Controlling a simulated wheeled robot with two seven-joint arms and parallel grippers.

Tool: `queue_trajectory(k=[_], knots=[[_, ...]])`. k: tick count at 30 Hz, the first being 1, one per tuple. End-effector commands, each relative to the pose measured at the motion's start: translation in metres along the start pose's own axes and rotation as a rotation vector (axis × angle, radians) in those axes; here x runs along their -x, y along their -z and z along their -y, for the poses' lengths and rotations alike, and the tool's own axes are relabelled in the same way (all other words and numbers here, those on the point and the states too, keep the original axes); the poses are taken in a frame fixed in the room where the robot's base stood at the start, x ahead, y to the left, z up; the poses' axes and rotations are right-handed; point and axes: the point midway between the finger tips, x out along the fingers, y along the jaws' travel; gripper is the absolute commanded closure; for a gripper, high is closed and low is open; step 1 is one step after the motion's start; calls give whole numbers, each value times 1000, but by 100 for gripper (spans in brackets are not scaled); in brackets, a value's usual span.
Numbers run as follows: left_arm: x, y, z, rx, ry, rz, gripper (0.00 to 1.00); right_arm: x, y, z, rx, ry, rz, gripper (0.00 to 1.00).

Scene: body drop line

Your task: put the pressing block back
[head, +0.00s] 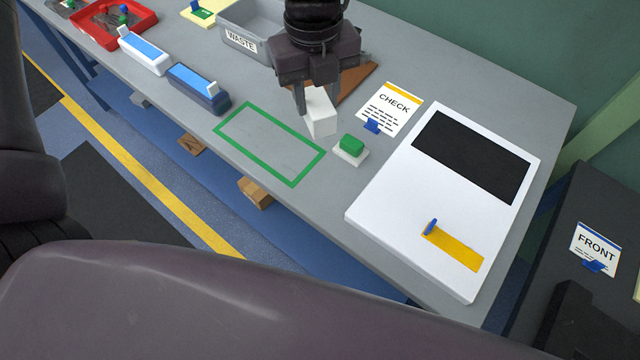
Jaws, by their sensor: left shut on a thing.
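A white block (320,113), apparently the pressing block, is between the fingers of my left gripper (317,100). The gripper is shut on it and points down, past the far right corner of the green outlined rectangle (228,118). I cannot tell whether the block touches the table. A flat brown piece (357,80) lies behind the gripper, partly hidden by it. My right gripper is not in view.
A green block on a white base (350,148) stands close to the right. A CHECK card (390,108) and a large white panel (400,190) lie beyond it. A grey WASTE bin (240,42) and blue-topped holders (198,86) stand left. The green rectangle is empty.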

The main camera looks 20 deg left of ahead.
Motion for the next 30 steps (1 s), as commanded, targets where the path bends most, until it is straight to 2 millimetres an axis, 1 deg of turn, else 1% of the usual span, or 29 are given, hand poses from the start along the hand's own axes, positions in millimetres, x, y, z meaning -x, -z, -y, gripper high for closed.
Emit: queue_trajectory(k=[1, 3, 6, 9, 12, 14, 16, 17, 20, 30], knots=[[4, 4, 0, -142, -1, 3, 93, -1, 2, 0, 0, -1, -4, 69], [8, 10, 0, -341, -4, 5, 93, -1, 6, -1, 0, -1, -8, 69], [14, 17, -1, -594, -10, 4, 93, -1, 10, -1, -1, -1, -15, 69], [17, 22, -1, -790, -16, 3, 93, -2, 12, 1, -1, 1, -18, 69], [20, 25, -2, -922, -19, 2, 93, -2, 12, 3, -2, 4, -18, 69], [20, 27, -2, -972, -21, 1, 93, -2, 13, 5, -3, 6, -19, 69], [16, 28, -3, -1006, -22, -2, 93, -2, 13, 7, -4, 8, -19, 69], [13, 28, -3, -1013, -23, -4, 93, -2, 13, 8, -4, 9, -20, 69], [-7, 28, -4, -1020, -23, -9, 93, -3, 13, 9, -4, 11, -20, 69], [-95, 28, -6, -1015, -23, -10, 93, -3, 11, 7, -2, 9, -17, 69]])
